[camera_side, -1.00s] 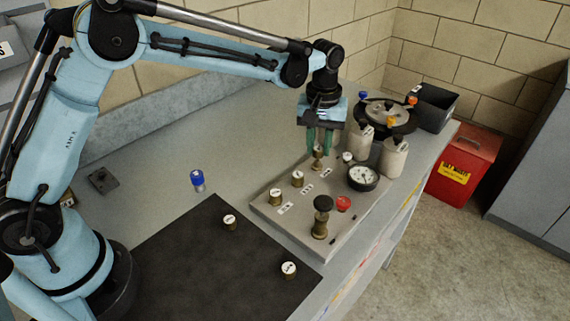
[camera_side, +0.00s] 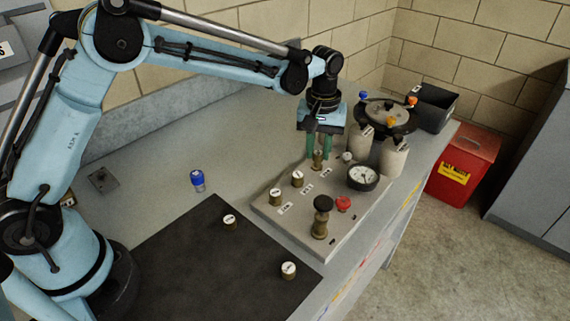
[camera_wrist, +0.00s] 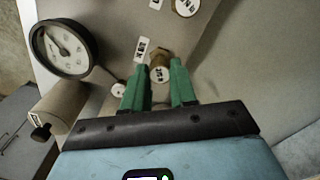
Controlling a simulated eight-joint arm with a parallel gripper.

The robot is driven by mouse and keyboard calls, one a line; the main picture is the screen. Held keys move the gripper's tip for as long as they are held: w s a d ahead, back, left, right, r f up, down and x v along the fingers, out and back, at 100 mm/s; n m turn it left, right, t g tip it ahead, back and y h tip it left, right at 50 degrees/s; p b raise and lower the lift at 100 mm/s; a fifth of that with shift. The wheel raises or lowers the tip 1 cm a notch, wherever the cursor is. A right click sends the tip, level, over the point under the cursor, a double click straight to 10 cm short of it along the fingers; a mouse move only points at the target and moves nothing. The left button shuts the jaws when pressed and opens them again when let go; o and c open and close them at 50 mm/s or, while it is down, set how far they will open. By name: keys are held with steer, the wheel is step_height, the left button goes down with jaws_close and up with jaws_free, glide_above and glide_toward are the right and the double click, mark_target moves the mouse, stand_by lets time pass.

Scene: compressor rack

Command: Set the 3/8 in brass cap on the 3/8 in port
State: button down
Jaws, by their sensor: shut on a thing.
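My gripper (camera_side: 319,157) is shut on a brass cap (camera_side: 318,161) with a round white top, over the far-left end of the grey panel (camera_side: 262,208). In the wrist view, the cap (camera_wrist: 160,72) shows between the tips of the green fingers, its white face marked with small print. A small label plate (camera_wrist: 141,50) lies on the panel beside it. The port is hidden under the cap, and I cannot tell whether the cap is fully seated. Two similar white-topped brass fittings (camera_side: 275,197) (camera_side: 297,179) stand in line along the panel.
A dial gauge (camera_side: 362,177), a black-knobbed valve (camera_side: 321,218) and a red knob (camera_side: 344,203) crowd the panel's right side. Pale cylinders (camera_side: 393,157) stand behind the gauge. Two loose caps (camera_side: 230,222) (camera_side: 289,270) lie on the black mat (camera_side: 195,262). A blue-topped part (camera_side: 198,180) stands left.

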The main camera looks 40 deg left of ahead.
steer(key=shift+f, duration=0.7)
stand_by(0.3)
steer(key=shift+c, duration=2.1)
jaws_free()
steer(key=shift+r, duration=0.15)
steer(key=shift+r, duration=3.4)
